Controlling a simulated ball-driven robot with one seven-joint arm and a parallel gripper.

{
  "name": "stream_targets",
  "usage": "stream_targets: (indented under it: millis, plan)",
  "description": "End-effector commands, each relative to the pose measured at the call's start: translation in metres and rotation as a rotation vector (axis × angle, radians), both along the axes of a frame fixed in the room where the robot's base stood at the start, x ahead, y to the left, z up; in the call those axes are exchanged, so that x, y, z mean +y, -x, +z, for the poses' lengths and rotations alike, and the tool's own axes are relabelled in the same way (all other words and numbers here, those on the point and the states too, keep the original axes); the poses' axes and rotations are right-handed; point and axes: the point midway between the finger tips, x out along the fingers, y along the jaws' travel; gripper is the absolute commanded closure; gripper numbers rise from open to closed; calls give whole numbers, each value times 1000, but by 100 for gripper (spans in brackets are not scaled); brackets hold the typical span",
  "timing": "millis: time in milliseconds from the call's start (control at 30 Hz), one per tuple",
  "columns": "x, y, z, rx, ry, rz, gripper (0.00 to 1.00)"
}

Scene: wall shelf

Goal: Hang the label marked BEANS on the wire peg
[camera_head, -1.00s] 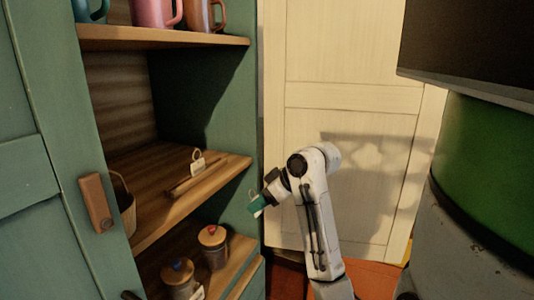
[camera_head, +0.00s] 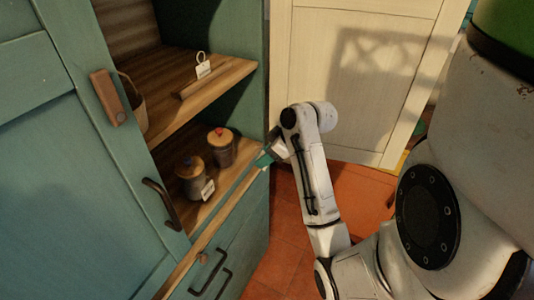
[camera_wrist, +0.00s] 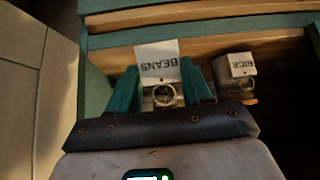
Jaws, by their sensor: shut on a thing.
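My gripper (camera_wrist: 160,92) is shut on the BEANS label (camera_wrist: 158,62), a white card that reads upside down in the wrist view. A metal ring (camera_wrist: 163,95) shows between the green fingers. In the head view, my gripper (camera_head: 265,160) is at the front of the lower shelf, just right of the red-knobbed jar (camera_head: 222,148); the held label is not clear there. A jar (camera_wrist: 236,84) with a RICE label (camera_wrist: 241,65) stands to the right in the wrist view. I cannot make out the wire peg clearly.
A blue-knobbed jar (camera_head: 190,182) with a white tag (camera_head: 208,190) stands on the lower shelf. Another ringed tag (camera_head: 203,68) is at the front of the shelf above (camera_head: 205,88). A green door (camera_head: 75,170) stands at left, a cream panel (camera_head: 355,75) behind my arm.

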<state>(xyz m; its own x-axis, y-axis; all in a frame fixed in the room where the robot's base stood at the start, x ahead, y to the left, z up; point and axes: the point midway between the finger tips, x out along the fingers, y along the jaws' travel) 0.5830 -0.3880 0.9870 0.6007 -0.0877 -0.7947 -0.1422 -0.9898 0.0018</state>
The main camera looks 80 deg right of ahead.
Motion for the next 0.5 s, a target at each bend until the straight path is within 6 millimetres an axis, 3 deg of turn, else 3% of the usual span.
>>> stream_targets:
  millis: [500]
  plan:
    - [-3, -21, -1, 2, 0, 2, 78]
